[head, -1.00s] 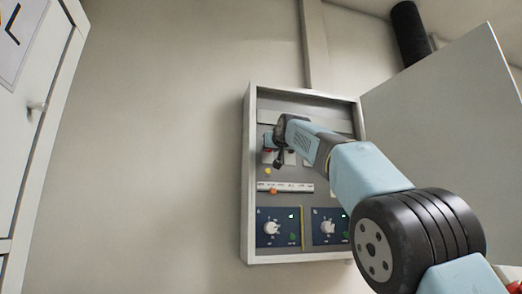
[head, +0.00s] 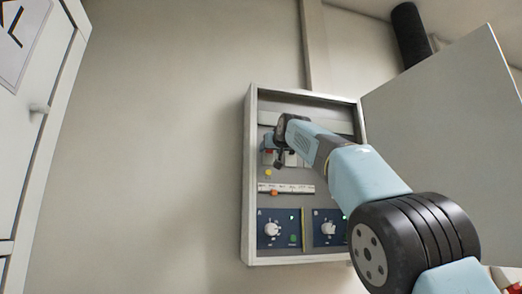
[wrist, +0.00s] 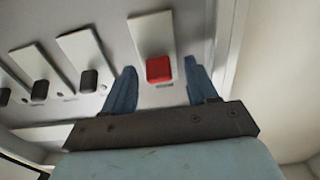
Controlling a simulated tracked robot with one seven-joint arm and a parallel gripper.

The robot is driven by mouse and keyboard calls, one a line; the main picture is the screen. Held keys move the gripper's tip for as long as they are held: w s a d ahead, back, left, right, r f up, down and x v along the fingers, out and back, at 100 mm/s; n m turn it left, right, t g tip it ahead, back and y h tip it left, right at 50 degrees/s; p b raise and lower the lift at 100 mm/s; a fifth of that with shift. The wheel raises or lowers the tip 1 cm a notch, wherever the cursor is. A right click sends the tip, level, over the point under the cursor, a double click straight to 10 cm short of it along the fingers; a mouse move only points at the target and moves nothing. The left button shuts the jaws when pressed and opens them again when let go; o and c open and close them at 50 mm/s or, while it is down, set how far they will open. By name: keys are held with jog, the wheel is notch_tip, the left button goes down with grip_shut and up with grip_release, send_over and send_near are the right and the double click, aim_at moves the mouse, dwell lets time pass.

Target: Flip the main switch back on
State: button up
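The main switch is a white block with a red lever (wrist: 159,69), the rightmost of the row in the wrist view. In the head view its red part (head: 268,151) shows only in part beside my gripper. The lever sits at the end of the block nearer my gripper. My gripper (wrist: 160,84) is open, with one blue finger on each side of the red lever and gaps between. I cannot tell whether the fingertips touch the panel. In the head view my gripper (head: 277,158) is at the upper left inside the open cabinet (head: 247,180), its fingers mostly hidden.
Several white switches with black levers (wrist: 88,80) stand left of the main switch in the wrist view. The cabinet door (head: 445,125) is swung open to the right. Bare wall lies left.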

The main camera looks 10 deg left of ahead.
jog(key=shift+s+d, duration=0.1)
jog(key=shift+s, duration=0.05)
jog(key=v, duration=1.3)
jog(key=shift+s, duration=0.25)
jog(key=shift+d+f, duration=0.1)
dwell(0.4)
jog(key=s+d+f+m+g+h, duration=0.1)
jog(key=s+d+f+g+h, duration=0.1)
jog(key=d+f, duration=0.8)
jog(key=s+d+f+m+g+h, duration=0.2)
jog(key=s+d+f, duration=0.1)
jog(key=d+f, duration=0.7)
jog(key=s+d+f+g+h, duration=0.1)
jog(key=s+d+f+g, duration=0.1)
jog(key=s+f, duration=0.6)
jog(key=s+d+f+m+g+h, duration=0.1)
jog(key=s+d+f, duration=0.3)
jog(key=s+f, duration=0.5)
jog(key=s+d+f+m+g+h, duration=0.1)
jog(key=s+d+f+g, duration=0.3)
jog(key=s+f, duration=0.5)
notch_tip(320, 180, down, 10)
jog(key=shift+s+f+h, duration=0.1)
jog(key=shift+s+h, duration=0.1)
jog(key=shift+h, duration=0.3)
